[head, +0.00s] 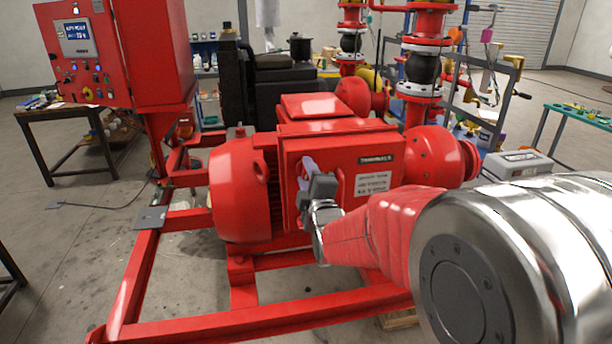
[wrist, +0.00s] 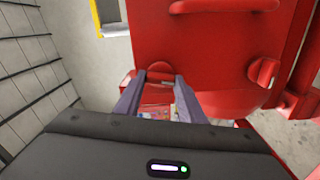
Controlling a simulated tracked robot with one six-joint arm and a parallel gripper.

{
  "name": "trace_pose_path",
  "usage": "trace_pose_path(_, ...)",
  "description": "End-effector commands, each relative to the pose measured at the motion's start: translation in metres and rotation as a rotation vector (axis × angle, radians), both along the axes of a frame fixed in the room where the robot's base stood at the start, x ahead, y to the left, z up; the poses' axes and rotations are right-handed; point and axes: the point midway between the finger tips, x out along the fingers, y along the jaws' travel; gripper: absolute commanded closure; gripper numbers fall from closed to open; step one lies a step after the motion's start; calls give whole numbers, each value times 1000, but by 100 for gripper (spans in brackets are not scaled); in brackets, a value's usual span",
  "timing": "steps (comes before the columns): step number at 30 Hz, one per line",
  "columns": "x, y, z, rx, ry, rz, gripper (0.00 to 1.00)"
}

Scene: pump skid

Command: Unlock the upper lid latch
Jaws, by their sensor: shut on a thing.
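The red terminal box lid (head: 372,165), with a dark label and a pale plate, faces me on the motor in the head view. My gripper (head: 306,170) is at the upper left part of the lid. In the wrist view its two purple-grey fingers (wrist: 160,80) are closed on a small rounded red latch (wrist: 160,68) beside the lid's edge. The latch is hidden behind the fingers in the head view. A second rounded red piece (wrist: 263,71), like the held latch, sits to the right in the wrist view, apart from the fingers. I cannot tell the held latch's turn.
The red finned motor (head: 238,190) is left of the box, and the red pump (head: 440,155) is to its right. The red skid frame (head: 270,328) runs below my arm. A red control cabinet (head: 85,52) stands at the back left. Open floor lies left of the skid.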

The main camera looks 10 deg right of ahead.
Motion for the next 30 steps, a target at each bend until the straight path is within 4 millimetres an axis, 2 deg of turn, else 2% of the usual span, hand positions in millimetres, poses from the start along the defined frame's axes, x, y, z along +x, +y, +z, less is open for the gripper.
trace_pose_path(10,-1,4,-4,-192,6,9,86)
trace_pose_path(26,-1,5,-5,-230,10,11,86)
trace_pose_path(27,-1,5,-6,-230,10,11,63)
trace_pose_path(30,-1,5,-5,-229,9,10,56)
